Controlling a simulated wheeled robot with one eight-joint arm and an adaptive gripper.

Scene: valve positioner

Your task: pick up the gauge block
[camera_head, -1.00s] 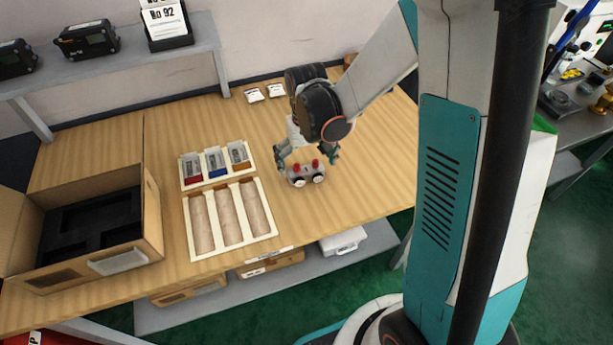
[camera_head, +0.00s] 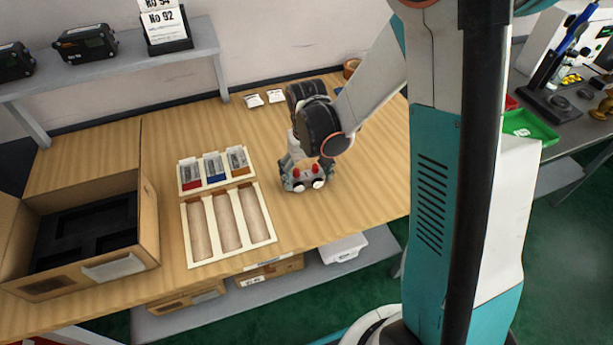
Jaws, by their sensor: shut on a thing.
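The gauge block (camera_head: 306,177) is a small grey block with red caps on top and round white-faced dials on its front. It is at the right half of the wooden table (camera_head: 360,190). My gripper (camera_head: 308,180) comes down over it from above, with its fingers at the left and right sides of the block, shut on it. The wrist and fingers hide the back of the block. I cannot tell whether its underside touches the table.
A tray with three long slots (camera_head: 273,238) and a row of small bins (camera_head: 183,187) lie left of the gripper. An open cardboard box (camera_head: 152,225) with black foam stands at far left. Two small white packets (camera_head: 275,96) lie at the back.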

